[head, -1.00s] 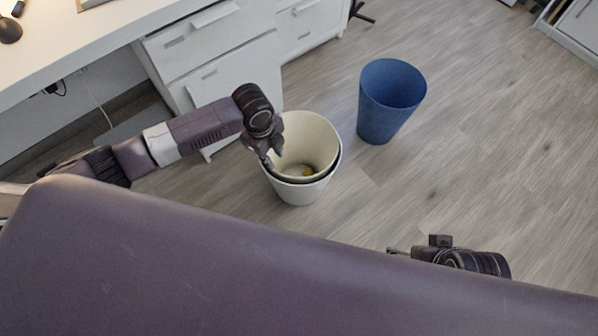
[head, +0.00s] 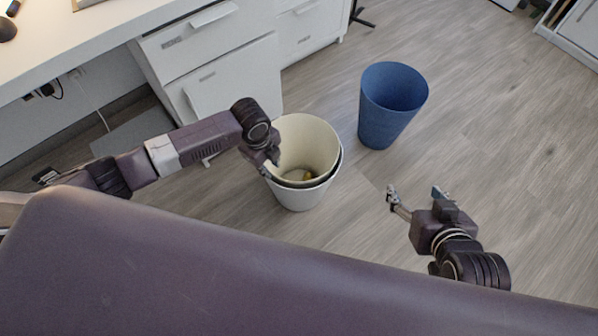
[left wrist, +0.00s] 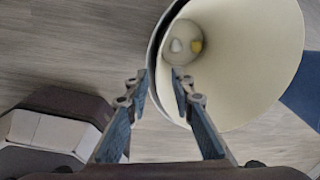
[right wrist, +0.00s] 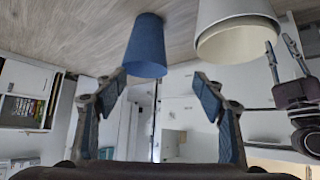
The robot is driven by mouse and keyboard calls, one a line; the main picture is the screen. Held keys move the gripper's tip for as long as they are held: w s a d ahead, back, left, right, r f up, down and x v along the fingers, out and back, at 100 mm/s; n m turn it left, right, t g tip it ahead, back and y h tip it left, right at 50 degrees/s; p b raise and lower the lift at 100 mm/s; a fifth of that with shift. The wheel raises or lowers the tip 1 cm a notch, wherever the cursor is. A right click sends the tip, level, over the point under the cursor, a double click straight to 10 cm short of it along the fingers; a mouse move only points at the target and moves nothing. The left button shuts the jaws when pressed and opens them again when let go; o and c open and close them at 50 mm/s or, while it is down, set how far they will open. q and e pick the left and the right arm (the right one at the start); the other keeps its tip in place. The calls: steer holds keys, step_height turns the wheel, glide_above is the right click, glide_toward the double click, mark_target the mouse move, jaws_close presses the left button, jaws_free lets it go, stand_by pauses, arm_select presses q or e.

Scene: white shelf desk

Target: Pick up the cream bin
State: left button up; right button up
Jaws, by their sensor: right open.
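The cream bin (head: 308,140) stands upright, nested inside a white bin (head: 298,198) with a dark rim. Small yellow and pale items lie at its bottom. My left gripper (head: 270,168) is at the near-left rim of the cream bin. In the left wrist view, its fingers (left wrist: 161,82) straddle the rim, one outside and one over the cream inside (left wrist: 245,70). The fingers are close together, but whether they grip the wall is unclear. My right gripper (head: 414,192) is open and empty, right of the bins and apart from them.
A blue bin (head: 388,110) stands on the floor behind and to the right of the cream bin. White drawers (head: 230,80) and a white desk (head: 95,40) are at the left. The wooden floor (head: 500,150) on the right is clear.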

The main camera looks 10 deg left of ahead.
arm_select(q)
step_height(320, 180, down, 3)
steer(key=shift+w+r+b, duration=0.15)
steer(key=shift+b, duration=0.35)
arm_select(e)
steer(key=w+a+r+t+y, duration=0.1)
steer(key=w+a+r+t, duration=0.1)
steer(key=w+r+t, duration=0.1)
step_height(320, 180, up, 2)
steer(key=shift+w+r, duration=0.25)
steer(key=shift+w, duration=0.55)
arm_select(q)
steer(key=shift+c, duration=0.4)
jaws_close()
